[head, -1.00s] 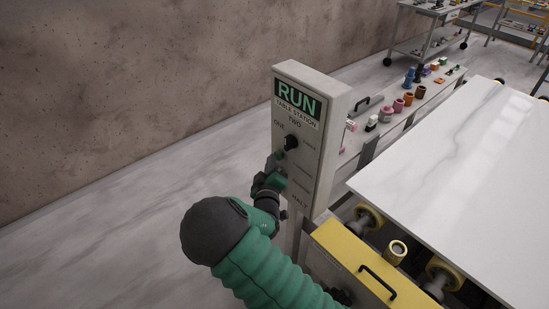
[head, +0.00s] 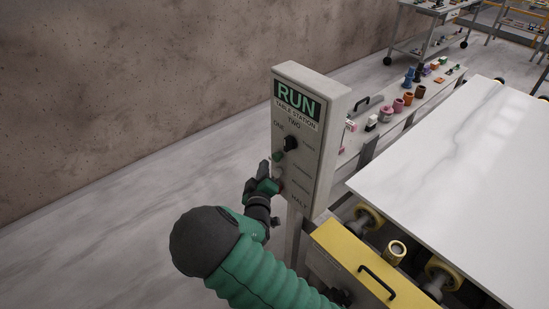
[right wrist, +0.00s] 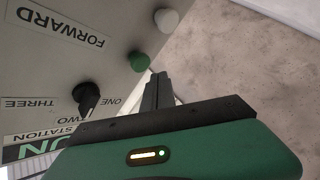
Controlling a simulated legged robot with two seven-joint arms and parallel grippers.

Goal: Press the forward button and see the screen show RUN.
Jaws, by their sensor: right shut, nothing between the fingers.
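The control panel (head: 325,135) stands upright, and its green screen (head: 298,97) reads RUN. The green button (head: 278,155) sits below the black selector knob (head: 290,142). In the right wrist view the green button (right wrist: 139,61) shows near the panel edge, with the FORWARD label (right wrist: 60,28) upside down and a white button (right wrist: 166,19) farther along. My right gripper (head: 264,168) is shut and empty, just left of the panel face. In the right wrist view its fingers (right wrist: 157,90) point beside the green button, with a visible gap. My left gripper is not in view.
A white stone slab (head: 460,170) lies on rollers at the right. A yellow-topped drawer box (head: 365,265) is in front of it. A ledge behind the panel holds several coloured fittings (head: 407,98). Open floor (head: 110,240) lies left of the panel.

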